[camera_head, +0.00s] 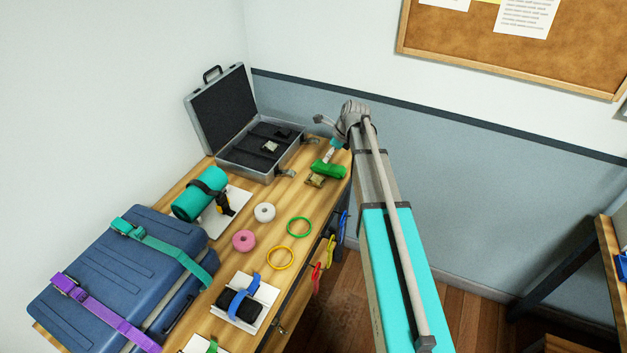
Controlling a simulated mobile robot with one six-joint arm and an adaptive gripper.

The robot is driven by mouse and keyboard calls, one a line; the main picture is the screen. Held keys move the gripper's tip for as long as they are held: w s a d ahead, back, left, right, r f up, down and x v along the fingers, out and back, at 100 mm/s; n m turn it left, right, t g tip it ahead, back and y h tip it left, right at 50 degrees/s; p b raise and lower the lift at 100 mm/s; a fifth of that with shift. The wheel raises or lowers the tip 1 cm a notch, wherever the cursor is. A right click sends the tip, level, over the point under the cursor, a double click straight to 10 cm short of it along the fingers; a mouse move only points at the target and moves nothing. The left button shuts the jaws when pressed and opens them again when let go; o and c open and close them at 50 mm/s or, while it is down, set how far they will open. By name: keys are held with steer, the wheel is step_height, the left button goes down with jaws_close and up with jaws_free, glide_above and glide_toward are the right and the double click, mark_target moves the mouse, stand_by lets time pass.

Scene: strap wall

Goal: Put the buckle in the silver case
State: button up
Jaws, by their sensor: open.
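The silver case (232,163) stands open at the back of the wooden table, its dark-lined lid leaning up against the left wall. A small pale, buckle-like piece (270,147) lies inside it, beside a dark piece (283,133); I cannot tell whether either is the task's buckle. My gripper (331,128) is to the right of the case near the table's back right corner. Its jaws are open and I see nothing held. A green roll with a tan strap (328,170) lies just below it in the picture.
A teal roll (190,206) with a black strap, a white roll (264,212), a pink roll (244,240) and green and yellow rings (299,227) lie mid-table. A blue suitcase (125,275) fills the front left. Coloured straps (322,270) hang at the right edge.

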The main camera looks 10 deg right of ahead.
steer(key=shift+f, duration=0.1)
steer(key=b, duration=0.7)
glide_above(315, 177)
steer(key=s+d, duration=0.2)
steer(key=d, duration=0.1)
steer(key=f, duration=0.6)
steer(key=shift+w+a+f, duration=0.2)
steer(key=shift+w+a, duration=0.05)
steer(key=shift+b+x, duration=0.5)
steer(key=shift+x, duration=0.3)
steer(key=shift+a, duration=0.1)
steer(key=shift+b+x, duration=2.4)
steer(key=shift+x, duration=0.15)
steer(key=shift+s, duration=0.15)
steer(key=c, duration=1.1)
steer(key=shift+o, duration=0.2)
steer(key=shift+r, duration=0.2)
